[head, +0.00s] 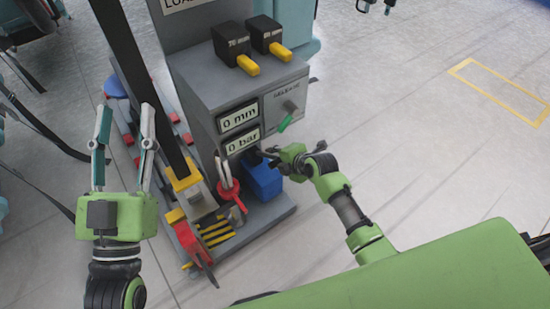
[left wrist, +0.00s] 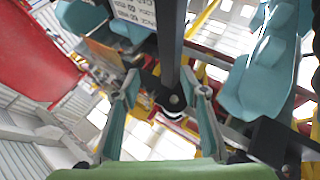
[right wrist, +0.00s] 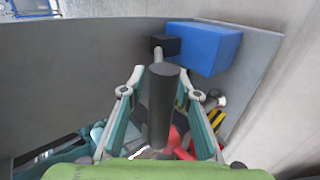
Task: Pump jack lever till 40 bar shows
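The blue jack pump (head: 262,180) stands on the base of the grey console. The console's lower display (head: 242,142) reads 0 bar and the upper display (head: 239,118) reads 0 mm. The pump's dark lever (right wrist: 162,100) runs from a black block on the blue housing (right wrist: 205,48) toward the right wrist camera. My right gripper (right wrist: 163,80) is open, with the lever between its fingers and gaps at the sides. My left gripper (head: 125,120) is open and empty, left of the black upright post.
Two black boxes with yellow levers (head: 250,66) sit on the console top. A green release handle (head: 285,123) is on its right face. Red clamp parts (head: 190,240) and a yellow-black striped plate (head: 215,230) lie on the base.

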